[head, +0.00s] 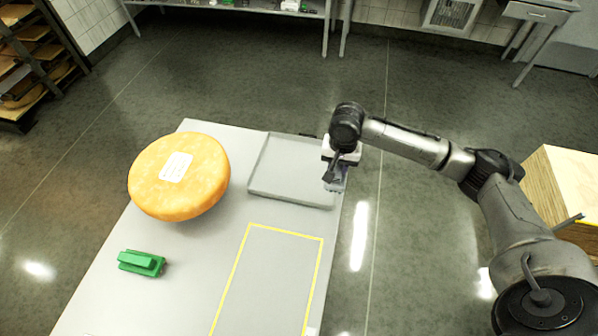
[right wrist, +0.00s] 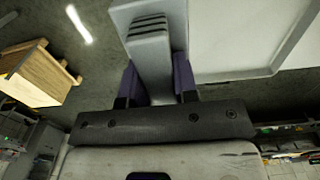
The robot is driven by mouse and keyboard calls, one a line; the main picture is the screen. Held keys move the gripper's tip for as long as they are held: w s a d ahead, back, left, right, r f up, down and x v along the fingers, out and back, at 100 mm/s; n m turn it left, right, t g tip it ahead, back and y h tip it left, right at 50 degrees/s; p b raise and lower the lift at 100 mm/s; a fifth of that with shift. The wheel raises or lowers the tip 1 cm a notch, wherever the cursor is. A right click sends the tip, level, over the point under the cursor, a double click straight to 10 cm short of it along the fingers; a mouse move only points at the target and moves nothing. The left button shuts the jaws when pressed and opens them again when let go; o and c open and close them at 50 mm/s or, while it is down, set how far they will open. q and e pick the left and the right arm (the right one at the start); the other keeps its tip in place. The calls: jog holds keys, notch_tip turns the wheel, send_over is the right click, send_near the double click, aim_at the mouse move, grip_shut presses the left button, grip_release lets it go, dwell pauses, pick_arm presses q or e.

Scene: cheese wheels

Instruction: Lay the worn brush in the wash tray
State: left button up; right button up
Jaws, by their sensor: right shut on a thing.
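My right gripper (head: 338,172) is shut on a grey brush-like thing, which I take for the worn brush; its grey body (right wrist: 148,45) shows between the dark fingers in the right wrist view. In the head view the gripper hides much of it. The gripper is at the right end of the shallow grey wash tray (head: 262,189), by the table's right edge. The empty tray lies on the table, and part of it shows at the upper right of the right wrist view (right wrist: 228,35). My left gripper is out of view.
A big orange cheese wheel (head: 190,190) sits left of the tray on the pale table (head: 195,285). A green brush-like block (head: 142,262) lies in front of it. A yellow-outlined area (head: 238,262) in front of the tray is empty. A wooden box (head: 560,175) stands at the right.

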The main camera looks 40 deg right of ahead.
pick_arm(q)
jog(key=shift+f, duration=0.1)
pick_arm(e)
jog(key=shift+w+d+f, duration=0.2)
jog(key=shift+f, duration=0.15)
pick_arm(q)
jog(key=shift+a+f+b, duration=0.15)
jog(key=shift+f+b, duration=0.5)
jog(key=shift+b, duration=0.1)
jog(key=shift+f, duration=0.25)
pick_arm(e)
jog(key=shift+w+a+f, duration=0.45)
jog(key=shift+w+f, duration=1.35)
jog(key=shift+w+a+f, duration=0.4)
jog(key=shift+w+f, duration=1.35)
jog(key=shift+w+a+f, duration=0.45)
jog(key=shift+w+f, duration=1.35)
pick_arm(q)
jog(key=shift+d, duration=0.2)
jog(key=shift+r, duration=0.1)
pick_arm(e)
jog(key=o, duration=0.8)
jog(key=shift+f, duration=0.15)
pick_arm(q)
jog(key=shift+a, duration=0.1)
pick_arm(e)
jog(key=shift+o, duration=0.2)
